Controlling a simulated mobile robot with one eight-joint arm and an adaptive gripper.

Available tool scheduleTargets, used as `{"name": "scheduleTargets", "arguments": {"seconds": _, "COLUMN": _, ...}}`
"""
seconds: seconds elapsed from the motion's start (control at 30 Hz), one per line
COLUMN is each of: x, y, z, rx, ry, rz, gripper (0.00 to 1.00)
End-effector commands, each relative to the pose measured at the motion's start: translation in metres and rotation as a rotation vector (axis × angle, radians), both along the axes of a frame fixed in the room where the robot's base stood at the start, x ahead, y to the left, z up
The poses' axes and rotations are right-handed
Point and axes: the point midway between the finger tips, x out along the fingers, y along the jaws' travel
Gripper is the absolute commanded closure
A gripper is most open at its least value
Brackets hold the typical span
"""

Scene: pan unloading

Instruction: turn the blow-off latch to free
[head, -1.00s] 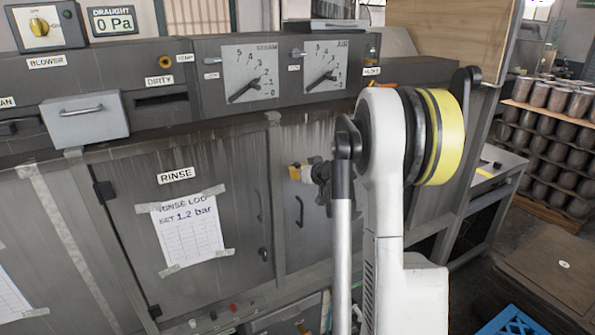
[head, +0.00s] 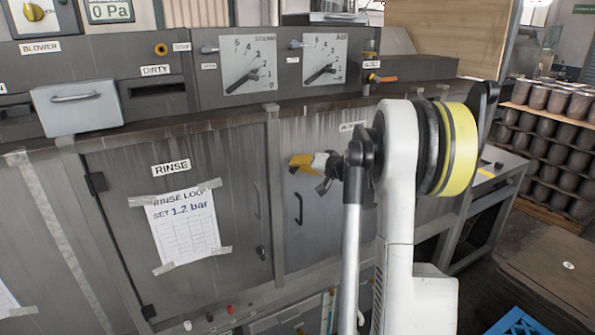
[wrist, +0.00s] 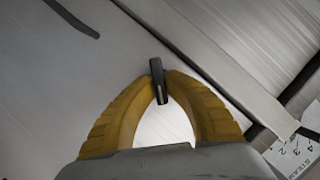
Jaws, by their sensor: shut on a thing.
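My gripper (head: 294,161) has yellow fingers and is at the upper left of the grey door right of the RINSE door. The label above that door is partly hidden by my arm. In the wrist view my gripper (wrist: 159,84) is shut on a small dark latch (wrist: 156,68). The fingertips meet at the latch, and bright metal shows through the gap between the fingers behind them. In the head view the latch is hidden by the fingers. The door's dark handle (head: 299,208) hangs below the fingertips. The door looks closed.
The RINSE door (head: 120,190) with a taped log sheet (head: 184,228) is to the left. Two gauges (head: 248,65) and an orange-handled valve (head: 382,78) are above. A grey drawer (head: 78,106) juts out at upper left. Stacked pans (head: 545,150) stand at the right.

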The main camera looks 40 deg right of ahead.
Motion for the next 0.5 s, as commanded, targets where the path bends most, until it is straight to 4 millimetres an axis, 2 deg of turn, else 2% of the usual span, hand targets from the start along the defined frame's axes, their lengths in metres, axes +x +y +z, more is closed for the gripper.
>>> {"name": "scheduleTargets", "arguments": {"seconds": 0.5, "x": -0.0001, "y": -0.0026, "z": -0.0055, "rx": 0.476, "ry": -0.116, "rz": 0.0, "gripper": 1.0}}
